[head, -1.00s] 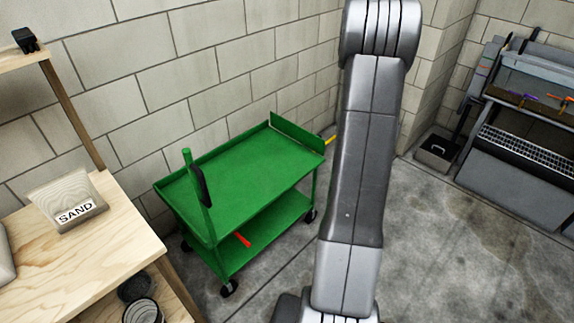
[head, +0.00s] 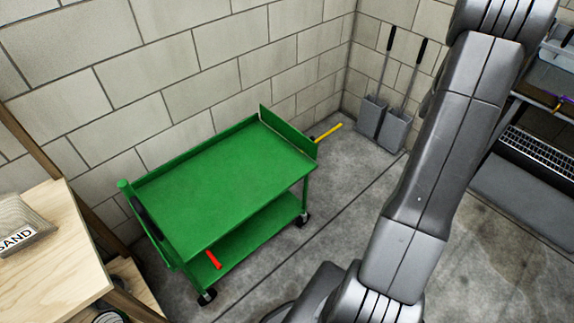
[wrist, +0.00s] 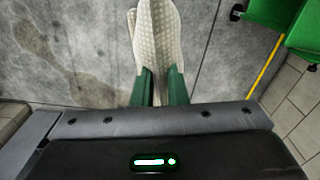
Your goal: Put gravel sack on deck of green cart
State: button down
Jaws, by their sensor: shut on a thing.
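The green cart's deck (head: 215,180) is bare in the head view, left of my arm. In the wrist view, my gripper (wrist: 160,85) is shut on a pale woven sack (wrist: 157,35), which hangs beyond the green fingers over the concrete floor. Any label on it is hidden, so I cannot read that it is the gravel sack. Part of the green cart (wrist: 305,30) shows at the top right of the wrist view, apart from the sack. My gripper is outside the head view.
A sack marked SAND (head: 22,228) lies on the wooden bench (head: 65,255) at the left. A red item (head: 213,259) is on the cart's lower shelf. A yellow bar (head: 328,132) sticks out behind the cart. Floor right of the cart is clear.

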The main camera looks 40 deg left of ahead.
aim_at(249, 157)
jog(key=i+u, duration=0.55)
jog(key=u, duration=0.3)
jog(key=i+u, duration=0.1)
jog(key=u, duration=0.6)
jog(key=i+l+u, duration=0.1)
jog(key=u, duration=0.25)
jog(key=i+u, duration=0.2)
jog(key=u, duration=0.2)
jog(key=i+u, duration=0.2)
jog(key=u, duration=0.2)
jog(key=i+u, duration=0.15)
jog(key=u, duration=0.25)
